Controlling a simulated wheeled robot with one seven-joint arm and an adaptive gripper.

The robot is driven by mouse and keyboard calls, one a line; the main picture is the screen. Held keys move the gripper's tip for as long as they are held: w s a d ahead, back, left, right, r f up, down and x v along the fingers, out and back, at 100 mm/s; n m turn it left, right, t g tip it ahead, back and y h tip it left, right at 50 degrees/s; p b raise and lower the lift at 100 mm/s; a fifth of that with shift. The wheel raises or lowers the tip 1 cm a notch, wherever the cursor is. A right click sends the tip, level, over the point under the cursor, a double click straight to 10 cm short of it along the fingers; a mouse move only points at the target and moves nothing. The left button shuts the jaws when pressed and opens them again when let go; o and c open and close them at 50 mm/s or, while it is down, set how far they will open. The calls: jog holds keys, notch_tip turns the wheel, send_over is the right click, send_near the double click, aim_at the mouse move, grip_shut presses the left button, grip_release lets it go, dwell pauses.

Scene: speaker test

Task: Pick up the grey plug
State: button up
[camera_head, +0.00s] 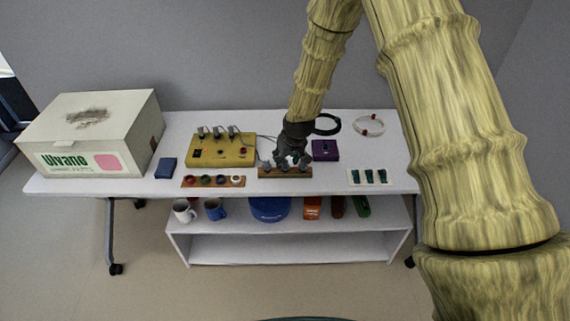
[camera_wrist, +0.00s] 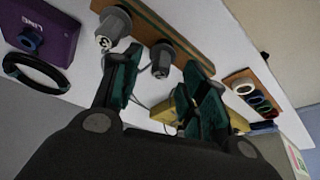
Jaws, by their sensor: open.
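A wooden strip (camera_head: 272,174) on the white table carries grey plugs. In the wrist view, two grey plugs show on the strip (camera_wrist: 180,38): one plug (camera_wrist: 114,25) near the left finger and another plug (camera_wrist: 162,55) beyond the gap between the fingers. In the head view a grey plug (camera_head: 265,166) stands at the strip's left part. My gripper (camera_head: 293,161) is over the strip, pointing down. In the wrist view my gripper (camera_wrist: 162,88) has its green-padded fingers apart, with nothing clearly between them. The fingers hide part of the strip.
A yellow box (camera_head: 222,151) with cables stands left of the strip, and a purple box (camera_head: 325,150) stands right. A strip with coloured rings (camera_head: 213,181) lies front left. A white plate with green pieces (camera_head: 369,177) is at right. A large carton (camera_head: 95,125) fills the left end.

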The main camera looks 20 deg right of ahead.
jog(key=shift+x, duration=1.25)
jog(key=c, duration=0.7)
jog(key=shift+r, duration=0.1)
jog(key=shift+w+r, duration=0.1)
jog(key=shift+r, duration=0.75)
jog(key=shift+r+b, duration=0.6)
jog(key=shift+r, duration=0.25)
jog(key=s+a+r+b, duration=0.1)
jog(key=s+a+b, duration=0.1)
jog(key=s, duration=1.4)
jog(key=shift+a+r+b, duration=0.2)
jog(key=shift+a+b, duration=0.2)
jog(key=shift+b, duration=0.35)
